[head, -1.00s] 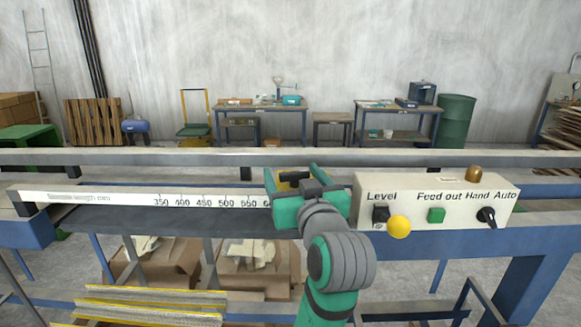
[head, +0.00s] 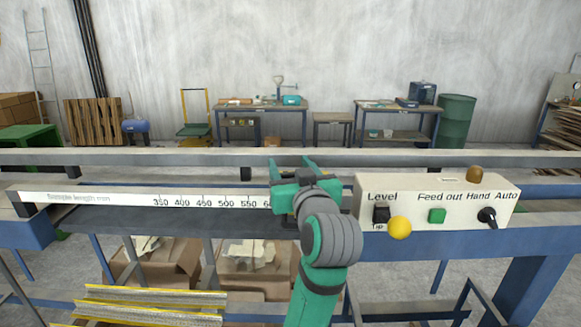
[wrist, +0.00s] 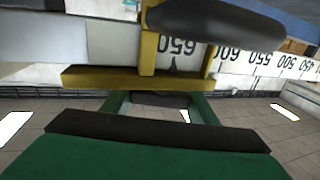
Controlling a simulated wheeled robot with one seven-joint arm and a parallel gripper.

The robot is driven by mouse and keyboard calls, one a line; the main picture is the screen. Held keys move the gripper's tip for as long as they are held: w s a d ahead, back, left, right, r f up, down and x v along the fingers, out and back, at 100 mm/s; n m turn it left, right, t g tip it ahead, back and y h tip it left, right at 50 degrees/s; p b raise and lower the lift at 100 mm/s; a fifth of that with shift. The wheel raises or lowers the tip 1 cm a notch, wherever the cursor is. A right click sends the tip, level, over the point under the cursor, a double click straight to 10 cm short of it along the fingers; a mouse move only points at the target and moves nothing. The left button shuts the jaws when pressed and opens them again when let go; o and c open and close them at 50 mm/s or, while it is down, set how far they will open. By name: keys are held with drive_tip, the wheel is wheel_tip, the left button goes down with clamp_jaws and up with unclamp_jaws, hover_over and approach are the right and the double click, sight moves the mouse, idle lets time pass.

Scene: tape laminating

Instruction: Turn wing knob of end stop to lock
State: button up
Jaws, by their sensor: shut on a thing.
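The yellow end stop (wrist: 110,78) sits on the ruler rail in the wrist view, its pointer near the 650 mark. The black wing knob (wrist: 215,24) is a dark, rounded, elongated shape above the yellow bar at the top of that view. My green gripper (head: 290,168) is at the rail just left of the control box and is shut on the wing knob. In the head view my gripper and wrist hide the end stop and knob. The contact of the fingers with the knob is not clearly shown.
The white ruler rail (head: 110,199) runs left from my gripper. The control box (head: 435,190), with a yellow button (head: 399,228), a green button (head: 437,216) and a black switch (head: 487,215), stands close on the right. A grey beam (head: 150,157) runs behind.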

drive_tip(key=shift+d+m+t+h, duration=0.15)
drive_tip(key=shift+d+m+h, duration=0.1)
drive_tip(key=shift+m+h, duration=0.75)
drive_tip(key=shift+d+m+t+h, duration=0.2)
drive_tip(key=shift+m+h, duration=0.3)
drive_tip(key=shift+h, duration=0.9)
drive_tip(key=o, duration=1)
drive_tip(key=shift+o, duration=0.2)
drive_tip(key=s, duration=1)
drive_tip(key=shift+s, duration=0.4)
